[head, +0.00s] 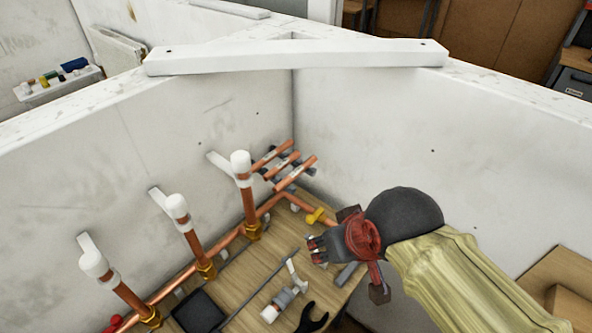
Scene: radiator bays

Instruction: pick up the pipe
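Three short copper pipes (283,165) lie slanted side by side on a dark rack in the far corner of the bay. Upright copper pipes with white caps (189,230) rise from brass fittings along the left wall, joined to a long copper pipe (226,240). I cannot tell which pipe is the task's one. My gripper (364,254), red and dark, hangs over the right edge of the bench, right of the rack and apart from it. Its two fingers look spread and nothing shows between them. The space under it is hidden.
The wooden bench (248,268) carries a white-and-metal fitting (284,300), a dark wrench (311,318), a thin grey rod, a black square tray (199,312) and a yellow-handled valve (316,216). White walls enclose the bay, with a white beam (296,57) across the corner top.

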